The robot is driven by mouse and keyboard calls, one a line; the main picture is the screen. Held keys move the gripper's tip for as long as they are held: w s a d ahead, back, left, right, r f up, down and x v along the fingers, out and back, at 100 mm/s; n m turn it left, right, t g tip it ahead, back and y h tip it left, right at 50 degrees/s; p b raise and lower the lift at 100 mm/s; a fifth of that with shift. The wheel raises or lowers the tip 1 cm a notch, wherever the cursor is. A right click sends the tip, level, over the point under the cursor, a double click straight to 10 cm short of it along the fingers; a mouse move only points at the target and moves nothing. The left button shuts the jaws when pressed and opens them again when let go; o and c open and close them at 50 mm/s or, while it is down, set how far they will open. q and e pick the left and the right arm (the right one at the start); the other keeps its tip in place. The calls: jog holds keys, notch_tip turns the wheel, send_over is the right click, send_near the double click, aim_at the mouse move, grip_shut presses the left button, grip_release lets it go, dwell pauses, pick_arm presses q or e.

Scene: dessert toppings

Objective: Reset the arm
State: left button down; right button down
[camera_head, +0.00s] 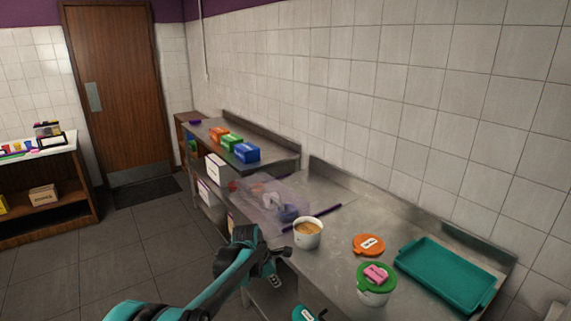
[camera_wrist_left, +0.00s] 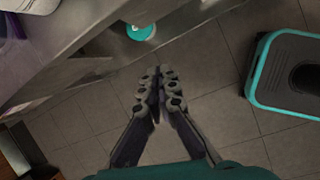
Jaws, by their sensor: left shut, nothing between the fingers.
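My left gripper (camera_head: 274,274) is in the lower middle of the head view, in front of the steel counter (camera_head: 335,268) near its front edge. It is shut and empty. In the left wrist view its fingers (camera_wrist_left: 160,82) are together and point down over the grey floor tiles. My left arm reaches in from the bottom left of the head view. My right gripper is not in view.
On the counter are a white cup (camera_head: 308,240) with tan contents, an orange lid (camera_head: 368,245), a green-lidded tub (camera_head: 375,292) with a pink item on top, a teal tray (camera_head: 447,278) and a clear bin (camera_head: 268,196).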

pick_arm(q)
jog(key=s+a+r+m+t+y, duration=0.1)
jog(key=s+a+r+m, duration=0.35)
jog(key=s, duration=0.35)
jog(key=s+a+r+m+t, duration=0.1)
jog(key=s+a+r+m, duration=0.3)
jog(key=s+r+m, duration=0.3)
jog(key=s+a+f+m+t+y, duration=0.1)
jog(key=s+a+f+m, duration=0.1)
jog(key=s+m, duration=0.3)
jog(key=s+a+f+m+t+y, duration=0.1)
jog(key=s+a+m, duration=0.3)
jog(key=s, duration=0.8)
jog(key=shift+s+f+m, duration=0.35)
jog(key=shift+f+m, duration=0.3)
jog(key=shift+f, duration=0.15)
